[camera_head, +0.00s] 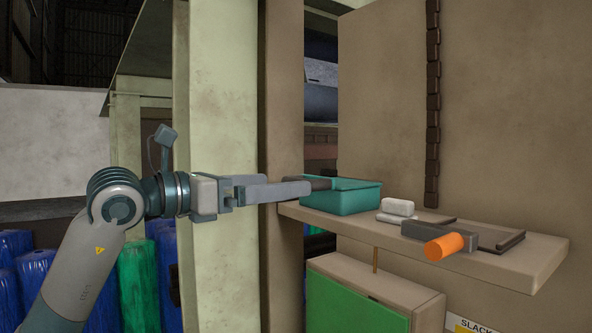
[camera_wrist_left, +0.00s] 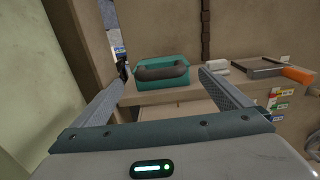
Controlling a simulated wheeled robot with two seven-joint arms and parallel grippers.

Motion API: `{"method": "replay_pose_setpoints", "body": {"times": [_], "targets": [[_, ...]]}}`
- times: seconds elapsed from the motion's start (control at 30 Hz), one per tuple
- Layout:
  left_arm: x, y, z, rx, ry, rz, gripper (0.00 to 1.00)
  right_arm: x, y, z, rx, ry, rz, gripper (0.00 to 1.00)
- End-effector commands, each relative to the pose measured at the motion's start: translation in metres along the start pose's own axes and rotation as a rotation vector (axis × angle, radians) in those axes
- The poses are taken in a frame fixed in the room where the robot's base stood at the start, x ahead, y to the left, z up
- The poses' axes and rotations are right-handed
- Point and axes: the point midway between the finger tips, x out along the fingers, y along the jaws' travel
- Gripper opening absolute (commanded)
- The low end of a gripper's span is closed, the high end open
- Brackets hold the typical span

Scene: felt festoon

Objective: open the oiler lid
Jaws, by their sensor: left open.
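A teal box (camera_head: 345,198) stands at the left end of a beige shelf; I cannot tell for sure whether it is the oiler. In the left wrist view the teal box (camera_wrist_left: 161,83) sits straight ahead, with a thick dark handle-like bar (camera_wrist_left: 162,72) across its near upper side. My left gripper (camera_head: 318,186) reaches in from the left at about the height of the box's top. In the wrist view the left gripper (camera_wrist_left: 166,76) is open, its fingers spread to either side of the box with nothing visibly held. Contact cannot be made out. My right gripper is out of view.
The shelf (camera_head: 520,262) also carries pale blocks (camera_head: 398,208), a dark tool with an orange handle (camera_head: 443,246) and a dark flat tray (camera_head: 490,236). A green-fronted cabinet (camera_head: 350,305) is below. A pale post (camera_head: 222,100) stands beside my left arm. A dark chain (camera_head: 433,110) hangs behind.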

Motion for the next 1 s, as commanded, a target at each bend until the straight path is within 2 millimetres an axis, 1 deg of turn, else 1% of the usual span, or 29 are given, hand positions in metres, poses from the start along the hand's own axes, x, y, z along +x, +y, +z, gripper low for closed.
{"method": "replay_pose_setpoints", "body": {"times": [0.03, 0.1, 0.2, 0.33, 0.5, 0.8, 0.97, 1.0], "targets": [[0.010, -0.001, 0.004, -0.003, 0.001, -0.003, 0.98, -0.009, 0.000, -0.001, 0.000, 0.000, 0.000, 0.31], [0.021, 0.000, 0.004, -0.002, 0.000, -0.002, 0.98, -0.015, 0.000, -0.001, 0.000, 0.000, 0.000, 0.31], [0.036, 0.000, 0.004, -0.003, 0.001, -0.002, 0.98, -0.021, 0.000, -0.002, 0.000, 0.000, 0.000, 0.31], [0.049, 0.000, 0.002, -0.002, 0.000, -0.002, 0.98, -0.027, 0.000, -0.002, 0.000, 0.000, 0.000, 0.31], [0.057, 0.000, 0.001, 0.000, 0.000, 0.000, 0.98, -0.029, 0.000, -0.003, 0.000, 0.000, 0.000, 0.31], [0.057, 0.000, 0.000, 0.000, -0.001, 0.000, 0.98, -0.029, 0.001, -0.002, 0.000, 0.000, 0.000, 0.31], [0.057, 0.000, 0.000, 0.000, -0.001, 0.000, 0.59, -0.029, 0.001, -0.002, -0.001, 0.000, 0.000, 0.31], [0.057, 0.000, 0.000, 0.000, -0.001, 0.000, 0.50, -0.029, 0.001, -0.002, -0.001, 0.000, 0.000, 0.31]]}}
